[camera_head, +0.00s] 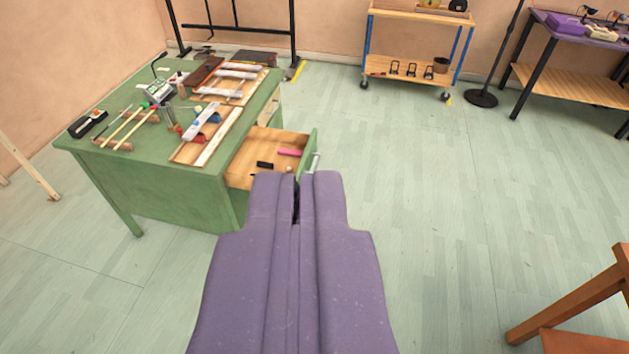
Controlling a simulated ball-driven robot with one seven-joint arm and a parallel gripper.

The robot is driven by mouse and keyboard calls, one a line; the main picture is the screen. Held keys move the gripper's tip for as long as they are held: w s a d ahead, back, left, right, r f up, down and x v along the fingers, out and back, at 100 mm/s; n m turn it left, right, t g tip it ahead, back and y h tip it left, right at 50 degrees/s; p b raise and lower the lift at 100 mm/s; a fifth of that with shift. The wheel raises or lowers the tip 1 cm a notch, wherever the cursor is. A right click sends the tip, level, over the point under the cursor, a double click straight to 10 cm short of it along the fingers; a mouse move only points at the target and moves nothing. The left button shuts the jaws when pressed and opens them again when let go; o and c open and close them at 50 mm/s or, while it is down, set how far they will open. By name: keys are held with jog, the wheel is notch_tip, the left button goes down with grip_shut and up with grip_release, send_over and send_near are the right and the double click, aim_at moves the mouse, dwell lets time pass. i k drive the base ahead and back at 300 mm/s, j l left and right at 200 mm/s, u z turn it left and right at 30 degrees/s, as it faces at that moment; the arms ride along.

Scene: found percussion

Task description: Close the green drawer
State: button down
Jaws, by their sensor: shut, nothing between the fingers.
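The green drawer (308,150) stands open on the right side of the green desk (150,190). Its front panel faces right and carries a pale metal handle (314,163). Its wooden inside holds a pink block (289,152), a dark block (265,165) and a small round pale item. My purple gripper (297,178) is shut and empty. In the picture its tips overlap the drawer's near side and the lower part of its front. I cannot tell whether they touch it. The near part of the drawer is hidden behind my gripper.
Metal bars on wooden boards, sticks and small tools lie on the desk top. A wooden chair (575,310) is at the lower right. A wheeled cart (410,70) and a purple-topped table (570,85) stand at the back. The floor right of the drawer is clear.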

aim_at(262, 143)
jog(key=i+l, duration=0.2)
jog(key=i, duration=0.25)
jog(key=i+l, duration=0.15)
jog(key=i, duration=0.3)
jog(key=i+l+u, duration=0.1)
jog(key=i, duration=0.35)
jog(key=i+l, duration=0.3)
jog(key=i, duration=0.15)
jog(key=i+l, duration=0.2)
jog(key=i, duration=0.25)
jog(key=i+l, duration=0.2)
jog(key=i, duration=0.25)
jog(key=i+u, duration=0.05)
